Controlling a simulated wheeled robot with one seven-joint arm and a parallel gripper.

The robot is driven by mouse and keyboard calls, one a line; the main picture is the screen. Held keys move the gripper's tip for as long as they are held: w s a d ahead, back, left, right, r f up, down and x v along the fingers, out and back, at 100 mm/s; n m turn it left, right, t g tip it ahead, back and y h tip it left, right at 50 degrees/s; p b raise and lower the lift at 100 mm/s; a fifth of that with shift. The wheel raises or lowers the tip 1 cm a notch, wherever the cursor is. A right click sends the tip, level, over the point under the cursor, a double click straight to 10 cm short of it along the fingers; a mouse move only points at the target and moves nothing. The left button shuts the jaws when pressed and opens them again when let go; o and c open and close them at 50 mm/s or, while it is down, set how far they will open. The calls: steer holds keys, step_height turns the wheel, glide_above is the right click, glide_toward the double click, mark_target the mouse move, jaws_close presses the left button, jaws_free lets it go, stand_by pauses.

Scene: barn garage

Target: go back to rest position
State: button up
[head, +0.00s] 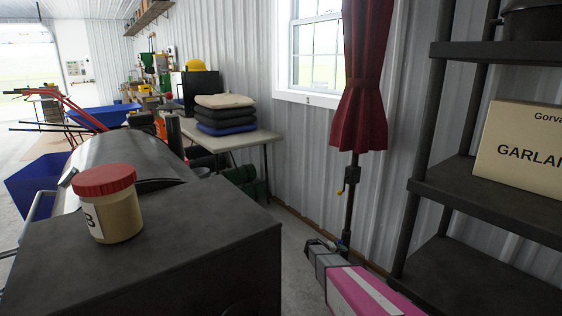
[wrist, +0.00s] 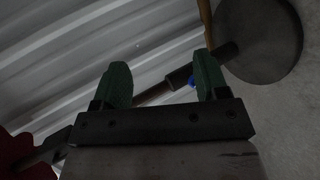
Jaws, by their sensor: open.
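My gripper (wrist: 162,82) shows in the wrist view with its two green fingers apart and nothing between them. In the head view, the end of my pink arm (head: 362,290) shows low, right of centre. It is above the floor between the dark cabinet and the shelf. The fingers are too small to make out there. A jar (head: 108,205) with a red lid and tan body stands upright on the dark cabinet (head: 190,245) at the left, apart from my arm.
A dark shelf (head: 490,190) with a cardboard box (head: 520,150) stands close on the right. A red curtain (head: 362,90) hangs by the window, with a thin black pole (head: 350,205) below. A table (head: 225,140) with stacked cushions (head: 223,115) stands behind. The round pole base (wrist: 258,35) shows in the wrist view.

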steer(key=s+a+r+m+g+y, duration=0.1)
steer(key=s+a+r+y, duration=0.2)
steer(key=s+r, duration=0.3)
steer(key=s+a+r+g+y, duration=0.1)
steer(key=s+a+r+y, duration=0.3)
steer(key=s, duration=1.1)
steer(key=s+a+r+m+g+y, duration=0.1)
steer(key=s+a+r+y, duration=0.3)
steer(key=s+r, duration=0.4)
steer(key=s+y, duration=0.1)
steer(key=s, duration=0.1)
steer(key=shift+s+r+m+g, duration=0.3)
